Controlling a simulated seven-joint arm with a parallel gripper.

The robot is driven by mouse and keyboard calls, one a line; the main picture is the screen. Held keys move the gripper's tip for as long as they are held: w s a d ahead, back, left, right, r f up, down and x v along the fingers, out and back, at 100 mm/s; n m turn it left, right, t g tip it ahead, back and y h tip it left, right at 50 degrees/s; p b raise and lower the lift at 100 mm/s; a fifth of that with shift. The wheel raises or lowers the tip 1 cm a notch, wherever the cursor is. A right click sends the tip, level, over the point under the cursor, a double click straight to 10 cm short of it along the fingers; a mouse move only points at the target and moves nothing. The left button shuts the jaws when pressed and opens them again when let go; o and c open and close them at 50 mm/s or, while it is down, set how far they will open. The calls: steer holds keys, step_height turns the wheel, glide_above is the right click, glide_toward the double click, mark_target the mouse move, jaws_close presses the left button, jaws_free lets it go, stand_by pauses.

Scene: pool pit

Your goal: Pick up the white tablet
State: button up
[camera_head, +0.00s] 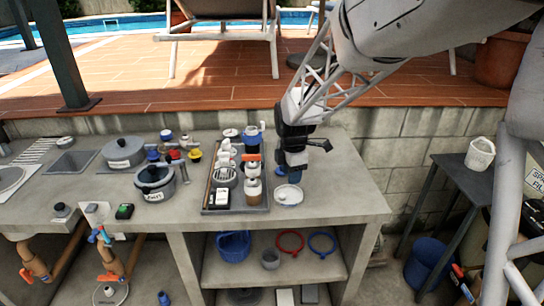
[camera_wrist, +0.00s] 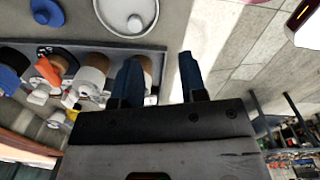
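A small white round piece (camera_wrist: 135,23), which looks like the white tablet, lies on a pale round dish (camera_wrist: 110,8) at the top of the wrist view. In the head view the dish (camera_head: 289,196) sits on the counter, right of the tray; the tablet is too small to make out clearly there. My gripper (camera_head: 294,178) is above the counter, just behind the dish in the picture. In the wrist view my gripper (camera_wrist: 160,72) has its two blue fingers apart, with nothing between them. The dish is beyond the fingertips, not touched.
A dark tray (camera_head: 224,211) with several bottles and jars stands close left of the dish. A grey pot (camera_head: 155,184) is farther left. The counter's front edge (camera_head: 330,223) is near the dish; bare counter (camera_head: 345,180) lies to the right. A block wall (camera_head: 380,150) stands behind.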

mark_target(282, 196)
steer(key=w+f+n, duration=0.1)
steer(key=w+a+f+n, duration=0.2)
steer(key=w+f, duration=0.1)
steer(key=shift+f, duration=0.1)
steer(key=shift+f, duration=1.25)
